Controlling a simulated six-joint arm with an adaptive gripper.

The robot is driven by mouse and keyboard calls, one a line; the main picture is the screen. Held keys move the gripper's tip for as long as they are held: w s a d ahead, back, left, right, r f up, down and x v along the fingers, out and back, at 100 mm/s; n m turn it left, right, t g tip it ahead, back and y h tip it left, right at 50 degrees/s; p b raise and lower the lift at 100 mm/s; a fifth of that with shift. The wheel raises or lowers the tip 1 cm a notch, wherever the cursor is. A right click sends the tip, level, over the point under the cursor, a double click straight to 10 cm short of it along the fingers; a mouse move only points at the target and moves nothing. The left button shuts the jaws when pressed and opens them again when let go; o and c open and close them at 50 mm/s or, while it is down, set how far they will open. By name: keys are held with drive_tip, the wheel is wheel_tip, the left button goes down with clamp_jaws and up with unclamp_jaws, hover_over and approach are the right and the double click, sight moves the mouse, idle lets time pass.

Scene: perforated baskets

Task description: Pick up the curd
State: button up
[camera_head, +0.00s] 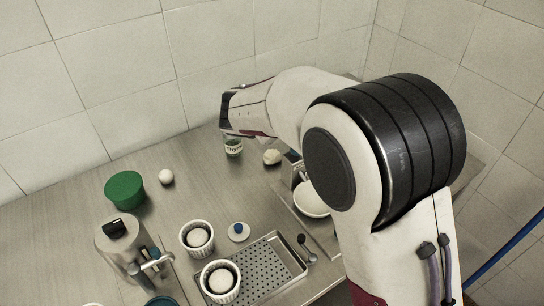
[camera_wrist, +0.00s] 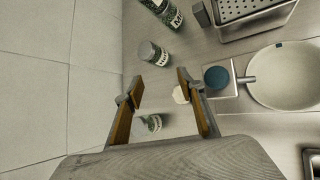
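My gripper (camera_wrist: 160,87) is open in the wrist view, with nothing between its two fingertips. A small off-white lump (camera_wrist: 180,95), which may be the curd, lies by the right fingertip, partly hidden by that finger. What looks like the same lump (camera_head: 272,157) lies on the counter right of a labelled jar in the head view. White balls also show: one loose (camera_head: 166,176), one in a ramekin (camera_head: 198,237) and one in another ramekin (camera_head: 221,280). I cannot tell for certain which is the curd. The fingers are not clear in the head view.
Labelled jars stand close by: one ahead of the fingers (camera_wrist: 153,53), one between them and my wrist (camera_wrist: 150,123). A blue-topped item (camera_wrist: 217,78) and a pale pan (camera_wrist: 285,75) are right. A perforated tray (camera_head: 262,265) and green container (camera_head: 125,189) stand on the counter. Tiled walls border it.

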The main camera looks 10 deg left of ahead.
sight(270, 155)
drive_tip(key=s+a+f+n, duration=0.1)
drive_tip(key=f, duration=0.2)
drive_tip(key=s+a+f+n, duration=0.1)
drive_tip(key=a+f, duration=0.1)
drive_tip(key=f, duration=0.1)
drive_tip(key=s+a+f+n, duration=0.1)
drive_tip(key=f, duration=0.2)
drive_tip(key=shift+s+a+n+g+h, duration=0.25)
drive_tip(key=shift+a+n+g+h, duration=0.05)
drive_tip(key=shift+g, duration=0.1)
drive_tip(key=shift+x, duration=1.35)
drive_tip(key=shift+x, duration=2.55)
drive_tip(key=shift+w+r, duration=0.15)
drive_tip(key=c, duration=0.8)
